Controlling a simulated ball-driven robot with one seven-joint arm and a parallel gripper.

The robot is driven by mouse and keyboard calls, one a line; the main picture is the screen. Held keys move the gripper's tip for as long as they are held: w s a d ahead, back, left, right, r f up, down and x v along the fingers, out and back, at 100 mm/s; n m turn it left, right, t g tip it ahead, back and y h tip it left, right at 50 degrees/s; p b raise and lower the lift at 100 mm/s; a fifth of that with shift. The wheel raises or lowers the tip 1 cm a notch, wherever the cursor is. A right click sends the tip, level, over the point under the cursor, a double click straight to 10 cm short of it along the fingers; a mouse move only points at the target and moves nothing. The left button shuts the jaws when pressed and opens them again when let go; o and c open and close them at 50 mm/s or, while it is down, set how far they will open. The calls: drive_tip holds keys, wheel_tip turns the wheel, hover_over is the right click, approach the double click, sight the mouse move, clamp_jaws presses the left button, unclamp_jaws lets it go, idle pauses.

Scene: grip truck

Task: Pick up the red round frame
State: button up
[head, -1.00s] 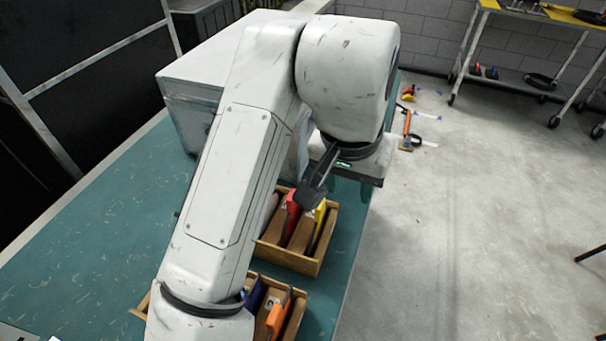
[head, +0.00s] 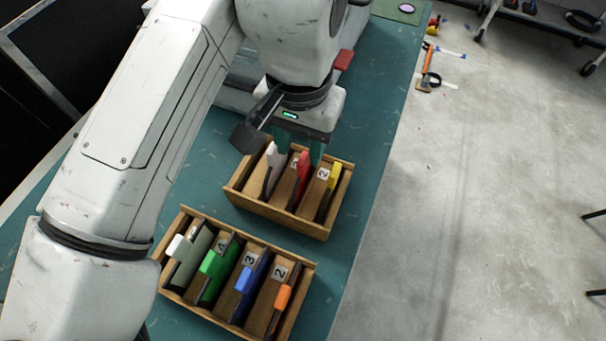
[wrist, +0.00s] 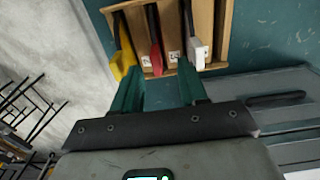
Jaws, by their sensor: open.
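A red piece (head: 303,163), seen mostly as a red grip, stands upright in a slot of the far wooden box (head: 285,222). Whether its frame is round cannot be seen, as its lower part sits in the slot. In the wrist view the red piece (wrist: 155,57) lies just beyond and between the fingertips. My gripper (head: 299,150) is over the far box with its green fingers pointing down, one on each side of the red piece. In the wrist view my gripper (wrist: 158,72) is open and empty.
A white piece (head: 273,168) and a yellow piece (head: 335,176) flank the red one closely. A nearer wooden box (head: 215,328) holds white, green, blue and orange pieces. The teal bench top (head: 365,190) has a free strip right of the boxes.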

sight(303, 158)
drive_tip(key=shift+d+f, duration=0.15)
drive_tip(key=shift+f, duration=2)
clamp_jaws()
